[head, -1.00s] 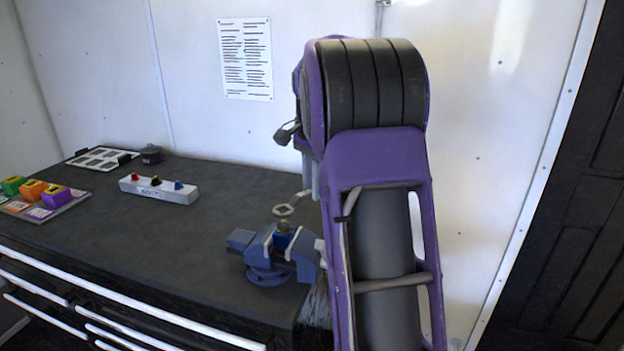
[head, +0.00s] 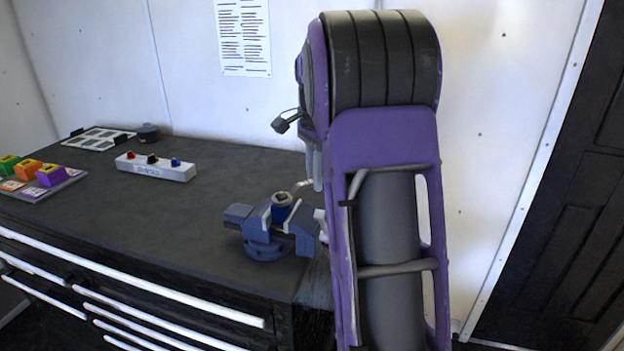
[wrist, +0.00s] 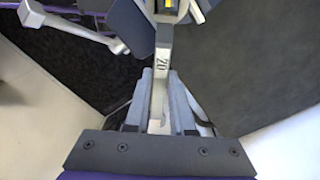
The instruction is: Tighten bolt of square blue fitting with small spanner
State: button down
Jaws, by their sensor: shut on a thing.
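A blue vise (head: 266,238) stands at the bench's right front corner. The blue fitting (head: 281,215) is upright in its jaws. My gripper (wrist: 160,85) is shut on a grey spanner (wrist: 160,62) marked 20, which points up the wrist view. The spanner's ring end (head: 283,198) sits at the top of the fitting, and appears to be around or just over its bolt. A yellow spot (wrist: 168,4) shows inside the ring in the wrist view. The fit on the bolt is too small to judge. My arm hides most of my gripper in the head view.
The vise handle (wrist: 108,42) lies left of the spanner in the wrist view. A white block with coloured knobs (head: 155,166), coloured blocks on a board (head: 40,178) and a small dark pot (head: 149,133) stand farther left. The bench middle (head: 150,215) is clear.

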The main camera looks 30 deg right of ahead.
jog(key=s+m+b, duration=0.1)
jog(key=m+b, duration=0.1)
jog(key=s+m+b, duration=0.1)
jog(key=shift+s+a+m+b, duration=0.15)
jog(key=shift+s+m+b, duration=0.2)
jog(key=shift+s+m, duration=0.05)
jog(key=s+m, duration=0.1)
jog(key=s+a+m+p, duration=0.1)
jog(key=m, duration=0.1)
jog(key=shift+s+r+m, duration=0.15)
jog(key=shift+m, duration=0.15)
jog(key=m, duration=0.1)
jog(key=s+a+m, duration=0.1)
jog(key=m, duration=0.1)
jog(key=s+a+m+p, duration=0.1)
jog(key=shift+s+a+m, duration=0.1)
jog(key=shift+a+m, duration=0.15)
jog(key=shift+m, duration=0.15)
jog(key=shift+w+d+n+p, duration=0.4)
jog(key=shift+d+n+p, duration=0.15)
jog(key=shift+n+p, duration=0.3)
jog(key=shift+w+r, duration=0.1)
jog(key=shift+r, duration=0.2)
jog(key=shift+r+p, duration=1.9)
jog(key=shift+r, duration=0.7)
